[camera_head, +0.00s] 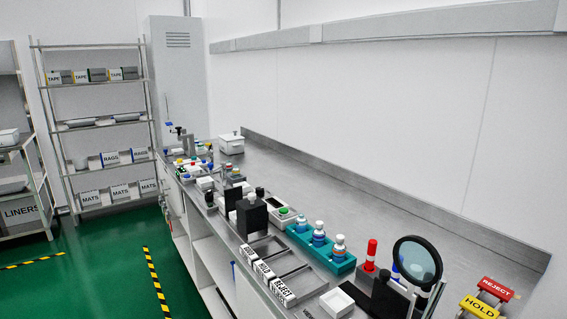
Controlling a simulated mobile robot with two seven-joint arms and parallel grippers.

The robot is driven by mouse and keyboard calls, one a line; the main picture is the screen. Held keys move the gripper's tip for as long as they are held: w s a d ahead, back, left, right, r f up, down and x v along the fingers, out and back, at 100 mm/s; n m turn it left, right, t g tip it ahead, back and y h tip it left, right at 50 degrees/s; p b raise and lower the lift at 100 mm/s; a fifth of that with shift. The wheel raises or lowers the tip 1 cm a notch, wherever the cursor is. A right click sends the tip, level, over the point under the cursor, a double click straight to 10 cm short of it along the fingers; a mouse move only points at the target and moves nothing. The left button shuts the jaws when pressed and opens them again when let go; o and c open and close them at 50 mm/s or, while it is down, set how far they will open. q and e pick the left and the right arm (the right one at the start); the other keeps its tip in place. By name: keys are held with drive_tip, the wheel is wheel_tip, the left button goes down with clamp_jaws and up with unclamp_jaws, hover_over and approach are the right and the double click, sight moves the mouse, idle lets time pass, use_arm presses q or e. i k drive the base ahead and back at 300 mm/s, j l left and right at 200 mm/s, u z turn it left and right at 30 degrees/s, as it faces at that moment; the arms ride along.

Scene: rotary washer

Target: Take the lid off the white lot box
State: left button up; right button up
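A white box with a lid (231,144) stands at the far end of the steel bench, near the wall. It looks like the lot box, but it is small here and no label can be read. The lid appears to sit on top of it, with a small dark spot on it. Neither of my grippers is in view.
The steel bench (330,183) is bare along the wall. Its front side is crowded with a teal tray (340,266) of bottles, a magnifier (417,262), a black block (252,216) and sorting trays. Shelves (98,160) stand at left; the green floor is open.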

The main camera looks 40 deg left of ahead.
sight(230, 136)
drive_tip(key=u, duration=1.65)
drive_tip(key=j+u, duration=0.35)
drive_tip(key=i+j+u, duration=0.15)
drive_tip(key=u, duration=0.15)
drive_tip(key=i+j+u, duration=0.4)
drive_tip(key=i+u, duration=0.2)
drive_tip(key=i, duration=0.2)
drive_tip(key=i+j+z, duration=0.1)
drive_tip(key=i+z, duration=0.25)
drive_tip(key=i, duration=0.8)
drive_tip(key=i+z, duration=0.2)
drive_tip(key=i, duration=1)
drive_tip(key=i+u, duration=0.1)
drive_tip(key=i, duration=1.1)
